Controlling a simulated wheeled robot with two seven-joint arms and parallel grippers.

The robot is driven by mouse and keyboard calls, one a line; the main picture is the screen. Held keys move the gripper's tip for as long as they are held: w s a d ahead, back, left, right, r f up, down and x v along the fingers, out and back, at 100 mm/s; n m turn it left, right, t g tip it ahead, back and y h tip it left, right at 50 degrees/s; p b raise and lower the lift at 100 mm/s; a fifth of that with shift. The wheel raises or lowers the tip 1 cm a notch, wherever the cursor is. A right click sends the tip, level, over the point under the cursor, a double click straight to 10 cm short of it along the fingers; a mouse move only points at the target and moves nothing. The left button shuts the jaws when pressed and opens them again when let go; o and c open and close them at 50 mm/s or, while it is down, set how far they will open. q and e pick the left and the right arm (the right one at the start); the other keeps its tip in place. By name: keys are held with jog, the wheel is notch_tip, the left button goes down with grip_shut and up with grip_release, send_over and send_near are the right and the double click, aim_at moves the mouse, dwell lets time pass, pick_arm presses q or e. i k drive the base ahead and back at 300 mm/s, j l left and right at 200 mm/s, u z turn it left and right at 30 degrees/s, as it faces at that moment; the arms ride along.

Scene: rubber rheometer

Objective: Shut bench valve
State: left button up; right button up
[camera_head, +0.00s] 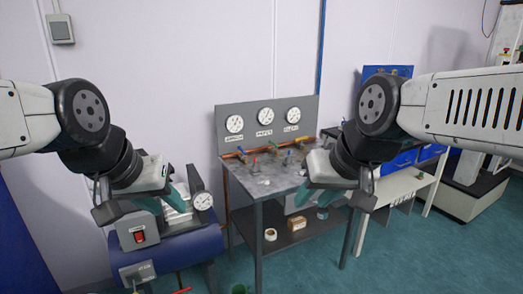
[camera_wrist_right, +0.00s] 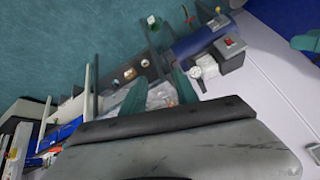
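The grey bench (camera_head: 262,184) stands in the middle of the head view. Its back panel (camera_head: 250,113) carries three round gauges with labels too small to read. Below them run orange pipes with small valve handles, one red (camera_head: 254,161), one green (camera_head: 273,145) and one blue (camera_head: 303,141). Which is the bench valve, and its position, I cannot tell. My right gripper (camera_head: 333,190) is open and empty, over the bench's right front side; its teal fingers also show apart in the right wrist view (camera_wrist_right: 158,92). My left gripper (camera_head: 165,200) is open, left of the bench, above the blue machine.
The blue cylindrical machine (camera_head: 185,251) with a red switch (camera_head: 139,237) and a gauge (camera_head: 202,201) stands left of the bench. A white roll (camera_head: 270,234) and a small box (camera_head: 298,223) sit on the lower shelf.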

aim_at(243, 152)
jog(key=i+u, duration=0.2)
jog(key=i, duration=0.2)
jog(key=i+l+u, duration=0.25)
jog(key=i, duration=0.2)
jog(key=i+l+u, duration=0.2)
jog(key=i, duration=0.2)
jog(key=i+l+u, duration=0.2)
jog(key=i, duration=0.2)
